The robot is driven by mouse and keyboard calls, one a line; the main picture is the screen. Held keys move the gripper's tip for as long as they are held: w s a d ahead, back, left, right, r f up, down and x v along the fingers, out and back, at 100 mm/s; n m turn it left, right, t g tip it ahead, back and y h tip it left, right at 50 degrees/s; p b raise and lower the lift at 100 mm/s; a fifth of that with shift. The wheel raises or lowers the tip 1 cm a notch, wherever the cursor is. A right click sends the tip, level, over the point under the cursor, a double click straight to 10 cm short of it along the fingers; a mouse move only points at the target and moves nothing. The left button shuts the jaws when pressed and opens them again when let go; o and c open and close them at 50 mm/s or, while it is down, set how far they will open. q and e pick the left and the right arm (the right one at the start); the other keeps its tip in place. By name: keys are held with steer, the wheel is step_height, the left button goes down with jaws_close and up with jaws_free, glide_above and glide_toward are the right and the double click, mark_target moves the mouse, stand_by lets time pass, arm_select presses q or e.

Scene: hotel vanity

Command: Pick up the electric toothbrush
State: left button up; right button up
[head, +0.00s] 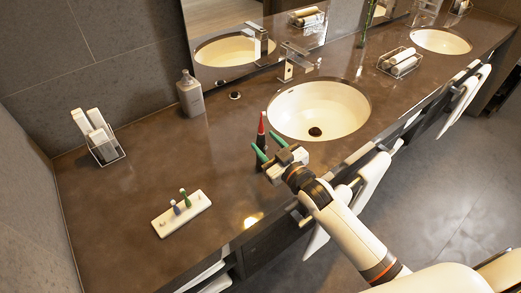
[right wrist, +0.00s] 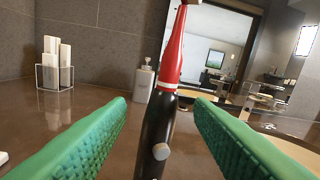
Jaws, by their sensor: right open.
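The electric toothbrush stands upright on the dark counter left of the near sink. It has a black handle and a red upper part; in the head view its red part (head: 262,124) shows above my gripper. In the right wrist view the toothbrush (right wrist: 173,75) stands between the two green fingers, with a round grey button on its handle. My right gripper (head: 269,146) is open, its fingers on either side of the toothbrush with gaps visible. It also shows in the right wrist view (right wrist: 160,125). The toothbrush's base is hidden. My left gripper is not in view.
The near sink (head: 318,109) lies just right of the toothbrush, with a faucet (head: 294,62) behind it.

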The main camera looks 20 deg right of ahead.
mark_target(263, 138)
steer(key=x, duration=0.1)
steer(key=p+x, duration=0.1)
steer(key=x, duration=0.2)
steer(key=shift+w+r+p, duration=0.25)
steer(key=shift+r+p, duration=0.1)
steer(key=shift+p, duration=0.05)
steer(key=shift+w+a+f, duration=0.15)
steer(key=shift+w, duration=0.2)
steer(key=shift+s, duration=0.1)
steer(key=shift+c, duration=0.5)
steer(key=c, duration=0.3)
jaws_close()
